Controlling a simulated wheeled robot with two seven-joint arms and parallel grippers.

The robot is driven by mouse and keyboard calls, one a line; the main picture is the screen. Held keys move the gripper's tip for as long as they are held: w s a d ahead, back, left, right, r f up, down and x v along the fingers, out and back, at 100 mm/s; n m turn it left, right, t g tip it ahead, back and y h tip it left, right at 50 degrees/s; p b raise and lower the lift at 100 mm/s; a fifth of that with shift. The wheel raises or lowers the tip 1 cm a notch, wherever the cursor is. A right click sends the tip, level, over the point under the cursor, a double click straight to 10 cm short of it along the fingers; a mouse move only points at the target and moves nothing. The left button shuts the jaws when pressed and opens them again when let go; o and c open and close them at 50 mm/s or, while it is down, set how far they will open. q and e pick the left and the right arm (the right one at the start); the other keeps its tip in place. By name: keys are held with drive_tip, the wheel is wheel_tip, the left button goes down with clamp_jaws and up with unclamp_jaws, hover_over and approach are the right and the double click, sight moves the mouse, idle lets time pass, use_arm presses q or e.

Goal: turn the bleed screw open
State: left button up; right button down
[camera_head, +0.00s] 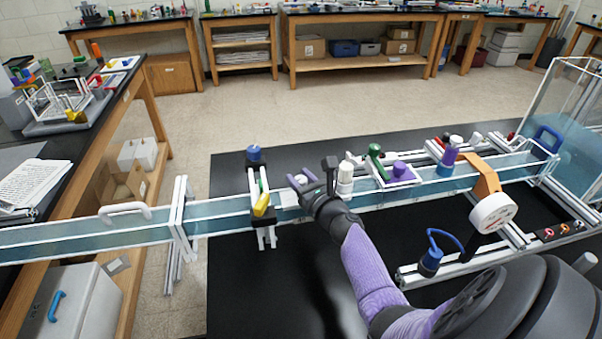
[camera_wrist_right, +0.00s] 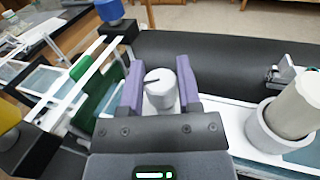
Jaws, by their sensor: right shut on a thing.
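The bleed screw appears as a short grey-white round knob (camera_wrist_right: 160,92) with a dark mark on its top, in the right wrist view. My right gripper (camera_wrist_right: 160,84) has its purple fingers on both sides of this knob and is shut on it. In the head view my right gripper (camera_head: 303,180) is at the pale channel (camera_head: 220,214), right of the yellow lever. My left gripper is in neither view.
A pale cylinder in a collar (camera_wrist_right: 292,110) stands close to the right of my gripper. A yellow lever (camera_head: 261,204) and blue knob (camera_head: 253,153) are to the left.

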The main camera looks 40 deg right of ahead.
drive_tip(key=n+y, duration=0.1)
drive_tip(key=y+b, duration=0.1)
drive_tip(key=shift+d+f+n+y, duration=0.1)
drive_tip(key=shift+f+n+y, duration=0.1)
drive_tip(key=shift+n+y, duration=0.2)
drive_tip(key=n+y+b, duration=0.2)
drive_tip(key=y, duration=0.1)
drive_tip(key=n+y+b, duration=0.2)
drive_tip(key=y, duration=0.1)
drive_tip(key=shift+g+b, duration=0.3)
drive_tip(key=shift+n+g+y+b, duration=0.4)
drive_tip(key=shift+n+y+b, duration=0.2)
drive_tip(key=shift+y+b, duration=0.4)
drive_tip(key=shift+r+n+g+y+b, duration=0.2)
drive_tip(key=shift+n+g+y+b, duration=0.15)
drive_tip(key=shift+y, duration=0.25)
drive_tip(key=c, duration=0.6)
unclamp_jaws()
drive_tip(key=shift+c, duration=0.2)
drive_tip(key=o, duration=0.3)
drive_tip(key=shift+o, duration=0.2)
drive_tip(key=p+v, duration=0.1)
drive_tip(key=v, duration=0.9)
